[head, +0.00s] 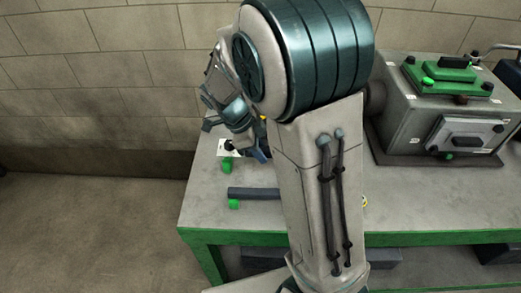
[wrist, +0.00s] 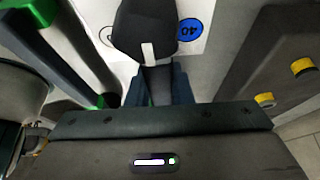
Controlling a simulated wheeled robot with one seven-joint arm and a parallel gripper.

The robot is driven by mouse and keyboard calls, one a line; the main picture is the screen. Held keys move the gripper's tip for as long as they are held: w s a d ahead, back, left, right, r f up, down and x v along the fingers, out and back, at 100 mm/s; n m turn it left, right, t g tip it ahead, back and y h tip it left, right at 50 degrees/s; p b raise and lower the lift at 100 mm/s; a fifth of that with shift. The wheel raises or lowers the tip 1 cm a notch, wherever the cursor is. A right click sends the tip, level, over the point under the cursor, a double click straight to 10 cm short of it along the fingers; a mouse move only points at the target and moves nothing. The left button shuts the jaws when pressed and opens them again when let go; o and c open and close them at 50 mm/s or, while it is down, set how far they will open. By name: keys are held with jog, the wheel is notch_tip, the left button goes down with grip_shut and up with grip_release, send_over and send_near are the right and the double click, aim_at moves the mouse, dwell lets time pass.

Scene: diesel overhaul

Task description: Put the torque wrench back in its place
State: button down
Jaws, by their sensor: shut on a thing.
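My gripper (wrist: 160,88) is shut on the narrow end of a black, rounded piece with a white stripe (wrist: 132,28). This piece lies over a white plate (wrist: 196,10) with a blue spot marked 40, and looks like a pointer knob. In the head view my gripper (head: 236,132) is at the bench's left end, beside the white plate (head: 222,154). A dark bar with a green end (head: 255,193) lies nearer the front; I cannot tell whether it is the torque wrench. My arm hides the middle of the bench.
The grey bench (head: 420,210) has a green front edge. A grey metal housing with a green top piece (head: 405,120) stands at the right. In the wrist view a dark block with yellow studs (wrist: 262,60) is close on the right. Open floor lies left of the bench.

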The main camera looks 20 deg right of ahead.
jog(key=shift+f+b, duration=1.15)
jog(key=c, duration=1.2)
grip_release()
jog(key=shift+r, duration=0.1)
jog(key=v, duration=1.4)
jog(key=shift+s+d, duration=0.1)
jog(key=shift+s+d+n, duration=0.2)
jog(key=shift+s+n, duration=0.05)
jog(key=shift+n, duration=0.05)
jog(key=s+d+f+n+t+y, duration=0.1)
jog(key=s+n, duration=0.3)
jog(key=n, duration=0.2)
jog(key=s+d+n+t+y, duration=0.1)
jog(key=s+d+n+y, duration=0.1)
jog(key=s+n, duration=0.3)
jog(key=s+d+f+n+t+y+p, duration=0.1)
jog(key=s+d+n+t, duration=0.1)
jog(key=s+n, duration=0.3)
jog(key=shift+f+n+y, duration=0.15)
jog(key=shift+n, duration=0.55)
jog(key=shift+f+n+y, duration=0.15)
jog(key=shift+n, duration=0.55)
jog(key=shift+s+d+f+n, duration=0.1)
jog(key=shift+s+f+n, duration=0.25)
jog(key=shift+n, duration=0.45)
